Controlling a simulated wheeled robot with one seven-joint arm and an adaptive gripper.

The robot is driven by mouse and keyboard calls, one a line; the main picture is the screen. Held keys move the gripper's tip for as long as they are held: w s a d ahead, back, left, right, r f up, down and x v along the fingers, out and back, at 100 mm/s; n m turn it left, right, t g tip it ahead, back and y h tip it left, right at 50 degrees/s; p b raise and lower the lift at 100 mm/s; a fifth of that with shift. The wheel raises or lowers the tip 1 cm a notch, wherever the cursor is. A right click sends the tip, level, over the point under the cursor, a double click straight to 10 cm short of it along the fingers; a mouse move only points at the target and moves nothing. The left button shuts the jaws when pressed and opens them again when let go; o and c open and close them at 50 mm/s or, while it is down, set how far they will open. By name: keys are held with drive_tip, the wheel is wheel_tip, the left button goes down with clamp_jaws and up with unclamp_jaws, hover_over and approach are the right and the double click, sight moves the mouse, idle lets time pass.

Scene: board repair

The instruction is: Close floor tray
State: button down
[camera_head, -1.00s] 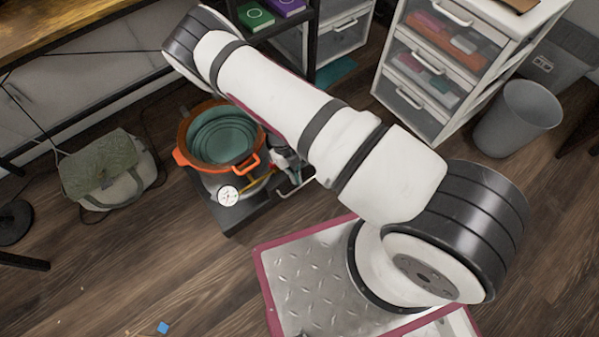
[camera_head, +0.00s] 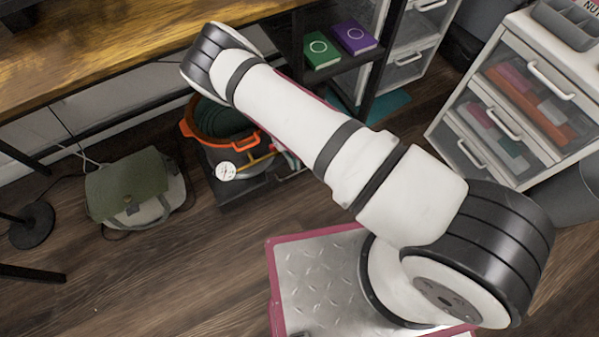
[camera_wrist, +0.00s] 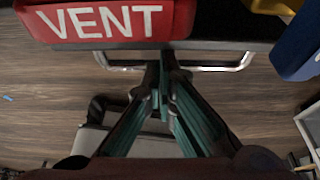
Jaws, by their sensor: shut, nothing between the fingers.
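The floor tray is a low dark drawer (camera_head: 232,199) near the floor, under the wooden desk's edge. It holds an orange pot (camera_head: 186,128) with a dark green coil and a white round gauge (camera_head: 225,171). My arm covers part of its right side. In the wrist view, the tray's dark front edge (camera_wrist: 225,46) runs across the top, with a silver bar handle (camera_wrist: 115,68) below it. My gripper (camera_wrist: 165,62) is shut and empty, its tips at the middle of the handle; contact is unclear. A red VENT item (camera_wrist: 105,22) lies in the tray.
A green bag (camera_head: 130,188) lies on the floor left of the tray. A dark shelf with a green book (camera_head: 320,50) and a purple book (camera_head: 354,37) stands behind. A white drawer unit (camera_head: 520,110) is at right.

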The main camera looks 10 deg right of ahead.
drive_tip(key=w+b, duration=0.1)
drive_tip(key=w, duration=0.1)
drive_tip(key=w+a, duration=0.1)
drive_tip(key=w, duration=0.1)
drive_tip(key=w+a+b, duration=0.1)
drive_tip(key=w, duration=0.2)
drive_tip(key=shift+a+f+b, duration=0.1)
drive_tip(key=shift+b, duration=0.25)
drive_tip(key=shift+w+a, duration=0.2)
drive_tip(key=shift+w, duration=0.35)
